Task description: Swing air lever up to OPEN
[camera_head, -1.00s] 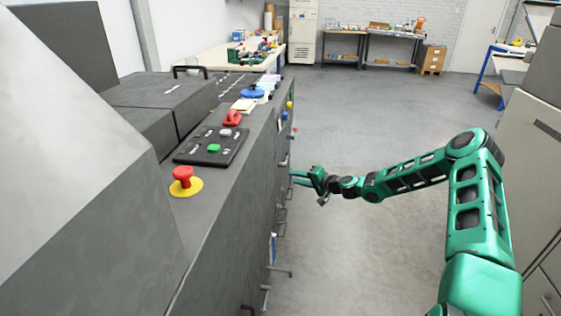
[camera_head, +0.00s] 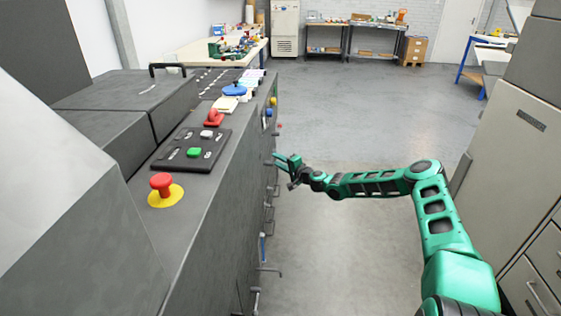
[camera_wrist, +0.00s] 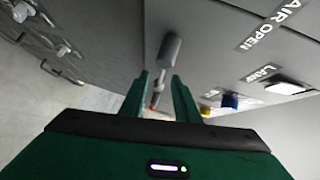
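The air lever (camera_wrist: 169,50) shows in the wrist view as a grey cylindrical grip on a thin rod, standing out from the dark machine front. The words "AIR OPEN" (camera_wrist: 270,25) are on the panel to its right. My gripper (camera_wrist: 159,76) is open, and the lever's grip lies just beyond and between its fingertips. Whether either finger touches it, I cannot tell. In the head view my gripper (camera_head: 283,159) is close to the machine's right side face. There the lever is too small to make out clearly.
A yellow knob (camera_wrist: 204,111), a blue knob (camera_wrist: 230,101) and a white lamp switch (camera_wrist: 286,88) are on the panel. Several handles (camera_head: 268,269) stick out along the machine (camera_head: 190,240). A red stop button (camera_head: 161,184) is on top. The aisle floor (camera_head: 340,110) is clear.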

